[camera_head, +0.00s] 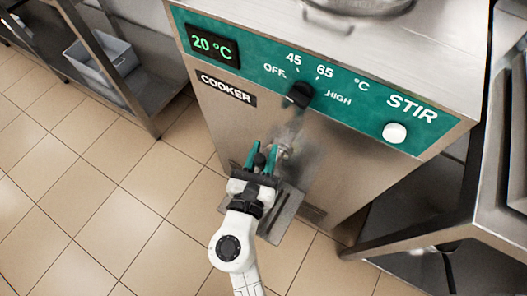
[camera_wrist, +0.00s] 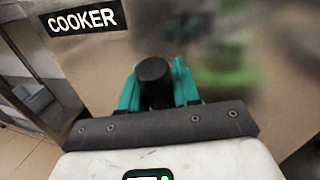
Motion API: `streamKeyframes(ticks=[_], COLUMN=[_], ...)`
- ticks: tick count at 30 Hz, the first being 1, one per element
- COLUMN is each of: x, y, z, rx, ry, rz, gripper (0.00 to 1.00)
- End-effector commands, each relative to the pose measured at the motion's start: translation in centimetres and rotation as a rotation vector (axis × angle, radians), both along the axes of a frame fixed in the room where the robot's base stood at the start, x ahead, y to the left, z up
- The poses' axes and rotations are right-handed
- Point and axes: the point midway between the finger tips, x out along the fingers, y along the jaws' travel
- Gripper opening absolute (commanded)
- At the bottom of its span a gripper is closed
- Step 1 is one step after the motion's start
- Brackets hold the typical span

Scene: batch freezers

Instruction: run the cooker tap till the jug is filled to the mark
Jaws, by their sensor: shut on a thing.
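The cooker (camera_head: 390,95) is a steel cabinet with a green control panel. Its tap (camera_head: 284,151) shows on the lower front, partly behind my gripper and blurred. My gripper (camera_head: 261,157) is at the tap, with its teal fingers shut on the black tap handle (camera_wrist: 153,80), which stands between them in the wrist view. No jug can be made out in either view; the space under the tap is largely hidden by my gripper and arm. I cannot tell whether anything flows.
The panel display (camera_head: 212,46) reads 20 °C. A black dial (camera_head: 298,94) and a white STIR button (camera_head: 395,133) sit on the panel. A slotted metal shelf (camera_head: 286,217) juts out below the tap. A grey bin (camera_head: 98,62) stands on the left rack. Tiled floor is clear at left.

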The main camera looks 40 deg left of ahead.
Motion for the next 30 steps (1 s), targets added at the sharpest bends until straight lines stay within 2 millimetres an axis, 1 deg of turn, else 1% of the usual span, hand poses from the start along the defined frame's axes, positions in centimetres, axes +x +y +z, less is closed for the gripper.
streamKeyframes(ticks=[1, 2, 14, 19, 30], x=[0.0, 0.0, 0.1, 0.5, 1.6], y=[0.0, 0.0, 0.0, 0.2, 0.5], z=[0.0, 0.0, 0.3, 0.8, 0.7], rx=[0.000, 0.000, -0.002, -0.013, -0.044], ry=[0.000, 0.000, 0.008, 0.052, 0.173], rz=[0.000, 0.000, 0.000, 0.002, 0.001], gripper=[0.03, 0.00, 0.00, 0.00, 0.00])
